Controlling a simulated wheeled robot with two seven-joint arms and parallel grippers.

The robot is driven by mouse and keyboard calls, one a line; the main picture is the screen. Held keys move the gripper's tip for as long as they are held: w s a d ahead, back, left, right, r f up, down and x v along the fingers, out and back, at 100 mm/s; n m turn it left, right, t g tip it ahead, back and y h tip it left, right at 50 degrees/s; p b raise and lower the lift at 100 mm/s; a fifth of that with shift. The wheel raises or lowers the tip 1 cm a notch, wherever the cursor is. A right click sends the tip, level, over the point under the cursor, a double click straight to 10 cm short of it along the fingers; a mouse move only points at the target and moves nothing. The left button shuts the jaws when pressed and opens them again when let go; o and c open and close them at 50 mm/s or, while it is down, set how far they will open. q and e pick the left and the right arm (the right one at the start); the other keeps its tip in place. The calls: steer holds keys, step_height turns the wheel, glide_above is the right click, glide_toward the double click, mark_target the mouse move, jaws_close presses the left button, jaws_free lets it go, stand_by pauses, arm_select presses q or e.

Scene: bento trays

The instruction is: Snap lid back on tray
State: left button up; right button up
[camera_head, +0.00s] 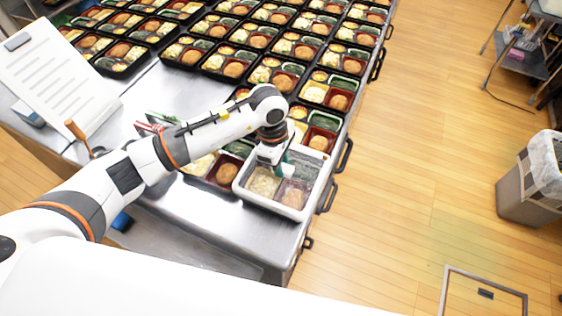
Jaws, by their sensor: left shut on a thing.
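A bento tray with a whitish rim (243,186) sits near the front right corner of the steel table. A pale, see-through lid (298,212) seems to lie over it, and its food looks hazy. I cannot tell whether the lid's edges are seated. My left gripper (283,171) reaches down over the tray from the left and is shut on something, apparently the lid. The grip point is partly hidden by the gripper itself. My right gripper is not in view.
Several filled black trays (222,166) stand in rows behind and beside this tray. A paper sheet (55,75) lies at left. The table front (220,215) is clear. A bin (525,180) stands on the floor at right.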

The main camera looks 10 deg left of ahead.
arm_select(q)
steer(key=shift+b, duration=0.3)
stand_by(0.4)
steer(key=shift+f, duration=0.1)
steer(key=shift+f+b, duration=0.3)
steer(key=shift+b, duration=0.35)
stand_by(0.4)
steer(key=shift+f, duration=0.2)
steer(key=shift+f+b, duration=0.85)
steer(key=shift+b, duration=0.25)
steer(key=shift+f+b, duration=0.1)
steer(key=shift+b, duration=0.35)
